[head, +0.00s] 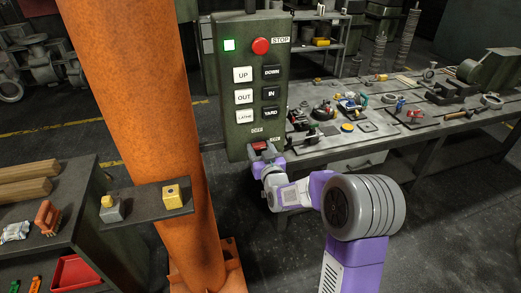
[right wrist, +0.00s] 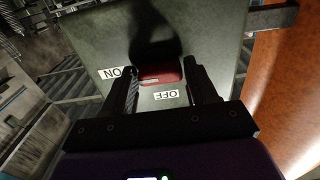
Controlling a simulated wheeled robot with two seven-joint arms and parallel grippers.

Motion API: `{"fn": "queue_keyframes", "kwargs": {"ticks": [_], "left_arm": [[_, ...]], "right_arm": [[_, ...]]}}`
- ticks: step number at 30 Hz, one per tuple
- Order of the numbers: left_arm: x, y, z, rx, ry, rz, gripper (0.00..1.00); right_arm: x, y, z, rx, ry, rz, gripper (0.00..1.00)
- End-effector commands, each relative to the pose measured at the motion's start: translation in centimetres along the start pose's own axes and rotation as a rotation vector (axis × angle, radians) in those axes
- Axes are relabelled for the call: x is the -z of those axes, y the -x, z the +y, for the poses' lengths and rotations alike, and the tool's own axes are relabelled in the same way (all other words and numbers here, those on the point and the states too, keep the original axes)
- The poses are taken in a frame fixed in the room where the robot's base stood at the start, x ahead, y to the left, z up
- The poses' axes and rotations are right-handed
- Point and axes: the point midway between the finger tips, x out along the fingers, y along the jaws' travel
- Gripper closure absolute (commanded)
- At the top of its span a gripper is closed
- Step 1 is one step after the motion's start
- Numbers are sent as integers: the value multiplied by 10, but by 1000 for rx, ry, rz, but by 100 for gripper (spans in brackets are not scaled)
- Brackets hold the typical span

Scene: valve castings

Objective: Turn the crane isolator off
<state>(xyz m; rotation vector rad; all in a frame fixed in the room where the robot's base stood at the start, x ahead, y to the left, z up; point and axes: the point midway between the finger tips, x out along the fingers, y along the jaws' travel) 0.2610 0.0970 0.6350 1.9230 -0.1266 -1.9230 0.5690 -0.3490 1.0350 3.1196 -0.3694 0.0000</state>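The crane isolator is a red handle (head: 260,146) low on the green control box (head: 235,125). In the right wrist view the red handle (right wrist: 162,74) lies level, with a pale mark on its side toward the ON label (right wrist: 111,73). The OFF label (right wrist: 166,95) is below it there; both labels appear upside down. My right gripper (head: 263,157) is at the handle. In the right wrist view its fingers (right wrist: 163,78) are apart, one on each side of the handle; I cannot tell whether they touch it. My left gripper is not in view.
An orange column (head: 145,90) stands close on the left, with a small shelf (head: 140,207). A cluttered workbench (head: 340,148) stands behind to the right.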

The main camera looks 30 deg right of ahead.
Motion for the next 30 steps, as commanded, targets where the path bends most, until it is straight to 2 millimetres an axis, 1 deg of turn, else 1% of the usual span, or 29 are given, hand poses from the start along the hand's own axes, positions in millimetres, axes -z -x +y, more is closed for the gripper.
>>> {"fn": "queue_keyframes", "kwargs": {"ticks": [1, 6, 7, 13, 17, 23, 30], "left_arm": [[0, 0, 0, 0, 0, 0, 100], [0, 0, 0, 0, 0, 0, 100], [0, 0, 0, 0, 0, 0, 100], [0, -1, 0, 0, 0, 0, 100], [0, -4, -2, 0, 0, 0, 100], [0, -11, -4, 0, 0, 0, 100], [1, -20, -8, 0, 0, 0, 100]], "right_arm": [[0, 0, 0, 0, 0, 0, 51], [0, 0, 0, 0, 0, 0, 77], [0, 0, 0, 0, 0, 0, 80], [0, 0, 0, 0, 14, 1, 79], [0, 0, 0, 0, 53, 1, 79], [-1, 0, 0, 1, 176, 1, 79], [-2, 0, -1, 1, 393, 1, 79]]}}
